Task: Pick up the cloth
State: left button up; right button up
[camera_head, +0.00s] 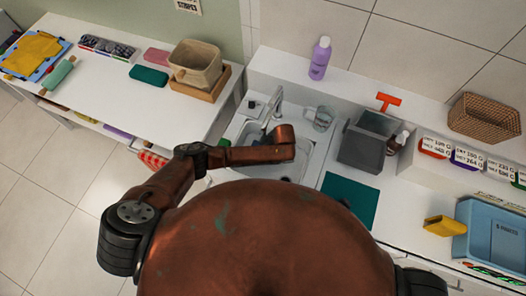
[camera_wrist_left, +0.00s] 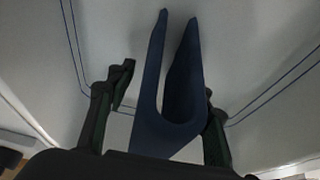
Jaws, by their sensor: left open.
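A dark blue, folded piece that looks like the cloth (camera_wrist_left: 165,138) stands in a U-shaped bend between the fingers of my left gripper (camera_wrist_left: 166,86) in the left wrist view. The gripper is open, one finger on each side of it. I cannot tell whether the right-hand finger touches it. A dark patch shows in the basin behind the arm, too small to identify. My right gripper is not in view.
A faucet (camera_head: 274,104) and a glass (camera_head: 323,118) stand behind the sink. A grey bin (camera_head: 362,150) and a teal mat (camera_head: 349,200) lie to its right. The left table holds a tan basket (camera_head: 195,63) and a yellow cloth (camera_head: 33,52). A red checked cloth (camera_head: 153,160) hangs below.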

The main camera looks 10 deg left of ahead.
pick_arm(q)
jog(key=c, duration=1.3)
jog(key=shift+r, duration=0.15)
